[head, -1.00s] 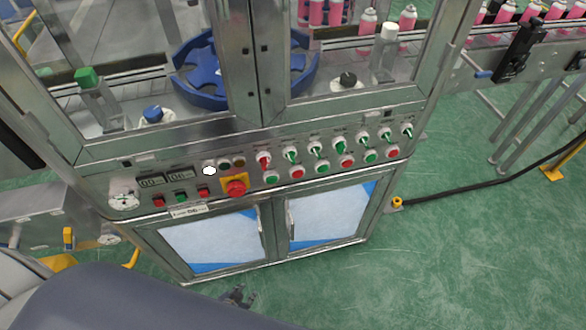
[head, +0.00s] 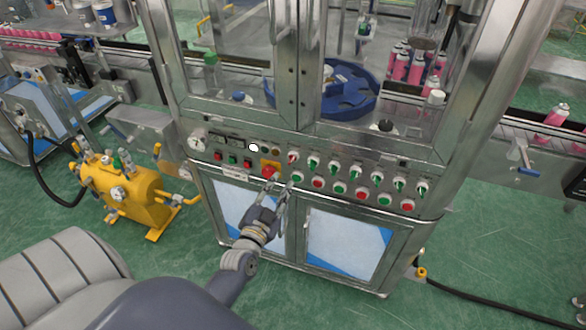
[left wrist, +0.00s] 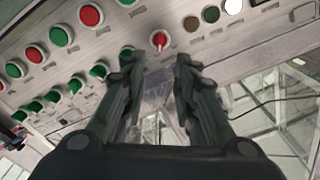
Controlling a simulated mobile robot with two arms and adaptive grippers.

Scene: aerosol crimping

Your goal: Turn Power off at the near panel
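The near panel (head: 236,161) is a steel strip on the machine front, with lamps, buttons and selector knobs. A red selector knob (head: 292,158) starts its upper row of knobs; green selector knobs (head: 314,163) follow to its right. Labels are too small to read, so I cannot tell which is Power. My right gripper is out of view.
A lit white lamp (head: 253,147) and dark lamps sit left of the red knob. Glass cabinet doors (head: 345,243) are below the panel. A yellow pump unit (head: 120,193) stands on the floor at left. A black cable (head: 480,303) lies at right.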

